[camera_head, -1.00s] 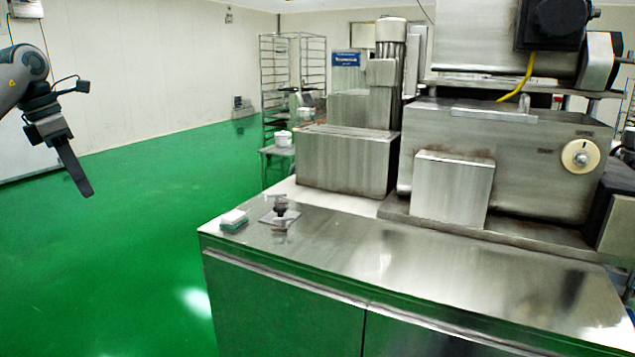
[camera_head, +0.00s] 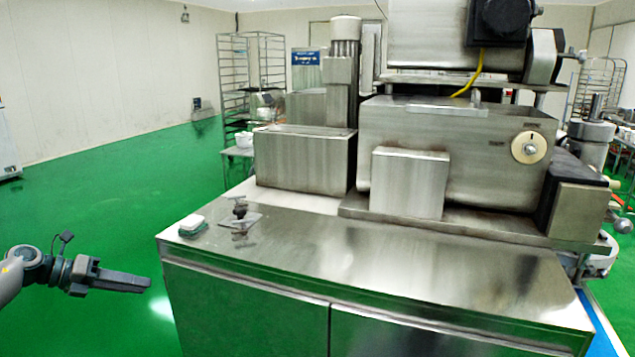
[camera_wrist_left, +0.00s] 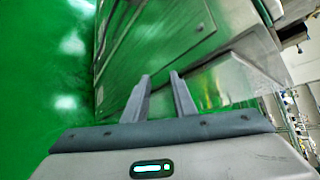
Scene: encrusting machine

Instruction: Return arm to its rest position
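My left gripper (camera_head: 146,284) is at the lower left in the head view, over the green floor and to the left of the steel cabinet. It points right toward the cabinet's side. In the left wrist view, its two fingers (camera_wrist_left: 161,78) stand apart with nothing between them. Beyond them are green floor and the cabinet's side, seen tilted. My right gripper is not in either view.
The steel cabinet (camera_head: 300,262) fills the middle and right and carries the machine (camera_head: 455,150). A small white-and-green block (camera_head: 192,225) and a metal fitting (camera_head: 241,212) sit near its left edge. A wire rack (camera_head: 252,75) stands behind.

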